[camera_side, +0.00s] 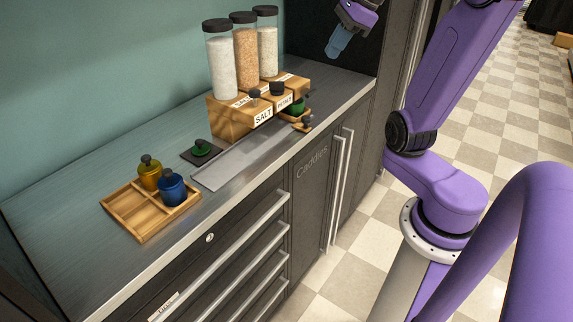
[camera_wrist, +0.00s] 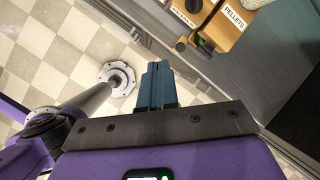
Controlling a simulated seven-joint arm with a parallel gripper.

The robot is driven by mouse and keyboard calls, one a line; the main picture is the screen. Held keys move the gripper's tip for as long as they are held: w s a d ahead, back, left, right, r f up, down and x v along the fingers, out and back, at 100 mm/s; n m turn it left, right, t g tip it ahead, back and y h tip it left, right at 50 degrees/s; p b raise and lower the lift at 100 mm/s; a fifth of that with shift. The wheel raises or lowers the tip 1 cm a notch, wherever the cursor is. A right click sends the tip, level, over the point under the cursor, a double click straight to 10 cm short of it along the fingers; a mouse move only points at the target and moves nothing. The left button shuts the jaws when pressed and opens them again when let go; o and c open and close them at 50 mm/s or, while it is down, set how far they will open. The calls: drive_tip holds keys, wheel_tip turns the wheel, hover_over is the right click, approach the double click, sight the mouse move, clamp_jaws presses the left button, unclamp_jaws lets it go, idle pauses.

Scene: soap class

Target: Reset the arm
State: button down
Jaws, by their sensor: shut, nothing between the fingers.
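My gripper (camera_side: 338,43) has blue fingers and is raised in the air at the top of the side view, above the far end of the counter. It is shut and empty, and it touches nothing. In the wrist view the blue fingers (camera_wrist: 158,84) lie together, pointing toward the counter edge with the tiled floor on the left. My purple arm stands at the right of the side view.
A wooden tray (camera_side: 134,232) holds a yellow jar (camera_side: 150,176) and a blue jar (camera_side: 172,190). A green-topped lid (camera_side: 201,150) sits on a dark square. Wooden dispensers (camera_side: 232,117) carry tall clear containers (camera_side: 221,66). A metal strip (camera_side: 222,173) lies bare.

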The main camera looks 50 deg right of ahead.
drive_tip(key=s+a+f+n+g, duration=0.2)
drive_tip(key=a+f+n, duration=0.2)
drive_tip(key=a+n, duration=0.45)
drive_tip(key=s+a+f+n+g, duration=0.25)
drive_tip(key=a+f+n, duration=0.2)
drive_tip(key=n, duration=0.65)
drive_tip(key=s+a+f+n+h, duration=0.1)
drive_tip(key=s+a+f+n, duration=0.2)
drive_tip(key=s+n, duration=0.3)
drive_tip(key=s+a+f+n, duration=0.2)
drive_tip(key=s+n, duration=0.5)
drive_tip(key=n, duration=0.6)
drive_tip(key=shift+s+a+f+h, duration=0.2)
drive_tip(key=shift+a+f+h, duration=0.2)
drive_tip(key=shift+a, duration=0.1)
